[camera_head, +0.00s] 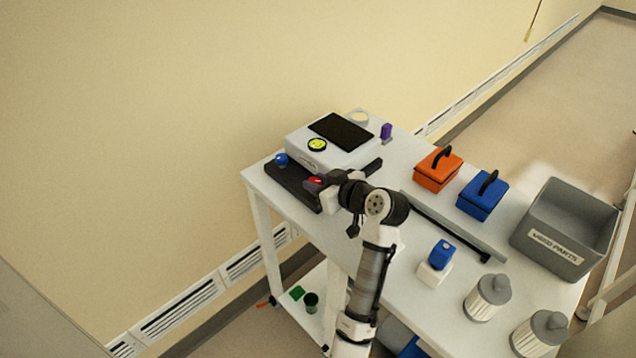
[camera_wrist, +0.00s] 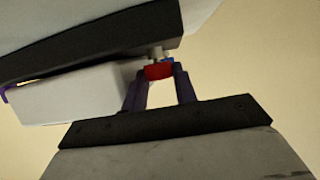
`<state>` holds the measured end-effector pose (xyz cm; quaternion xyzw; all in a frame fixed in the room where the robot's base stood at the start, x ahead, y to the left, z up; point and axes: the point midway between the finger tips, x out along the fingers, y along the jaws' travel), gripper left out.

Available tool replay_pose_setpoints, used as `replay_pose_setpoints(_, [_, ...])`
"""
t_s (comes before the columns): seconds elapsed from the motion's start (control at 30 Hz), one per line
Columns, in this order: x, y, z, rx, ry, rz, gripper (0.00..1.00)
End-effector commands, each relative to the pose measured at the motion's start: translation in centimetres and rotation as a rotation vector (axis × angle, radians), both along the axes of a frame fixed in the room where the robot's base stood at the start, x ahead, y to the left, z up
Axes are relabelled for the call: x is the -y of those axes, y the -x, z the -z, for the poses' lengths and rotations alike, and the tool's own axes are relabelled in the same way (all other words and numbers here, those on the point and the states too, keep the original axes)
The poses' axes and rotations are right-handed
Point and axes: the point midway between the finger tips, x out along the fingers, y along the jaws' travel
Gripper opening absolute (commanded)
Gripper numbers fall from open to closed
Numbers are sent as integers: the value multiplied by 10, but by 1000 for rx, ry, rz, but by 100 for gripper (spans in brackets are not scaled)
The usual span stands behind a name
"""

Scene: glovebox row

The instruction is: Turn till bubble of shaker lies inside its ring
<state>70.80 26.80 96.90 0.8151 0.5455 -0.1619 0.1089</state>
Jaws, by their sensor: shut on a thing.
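The shaker (camera_head: 308,158) is a light grey box with a black top panel, on a dark base at the left end of the white table. Its round yellow-green bubble level (camera_head: 317,145) has a dark rim; it is too small to tell where the bubble lies against the ring. My gripper (camera_head: 315,182) is at the shaker's near corner, shut on a red knob (camera_head: 313,181). In the wrist view my gripper (camera_wrist: 160,75) has its two fingers on either side of the red knob (camera_wrist: 158,71), under the dark base. A blue knob (camera_head: 281,159) sits at the left corner.
Orange (camera_head: 437,170) and blue (camera_head: 481,196) handled boxes stand right of the shaker. A grey used-parts bin (camera_head: 561,232), two white canisters (camera_head: 487,298) and a blue-topped block (camera_head: 440,256) are farther right. A small purple object (camera_head: 386,132) is behind. The wall runs close behind the table.

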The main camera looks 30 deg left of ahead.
Motion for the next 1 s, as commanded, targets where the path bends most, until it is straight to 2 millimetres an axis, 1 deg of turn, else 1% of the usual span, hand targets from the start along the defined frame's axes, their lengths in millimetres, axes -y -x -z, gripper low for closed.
replay_pose_setpoints(0.5, [0, -1, -1, 1, -2, -20, 5])
replay_pose_setpoints(0.53, [0, -1, -1, 1, -2, -20, 29])
replay_pose_setpoints(0.6, [0, -1, -1, 1, -2, -20, 37])
replay_pose_setpoints(0.87, [0, -1, 0, 0, -1, -17, 37])
replay_pose_setpoints(1.0, [0, 0, -1, 1, -1, 15, 37])
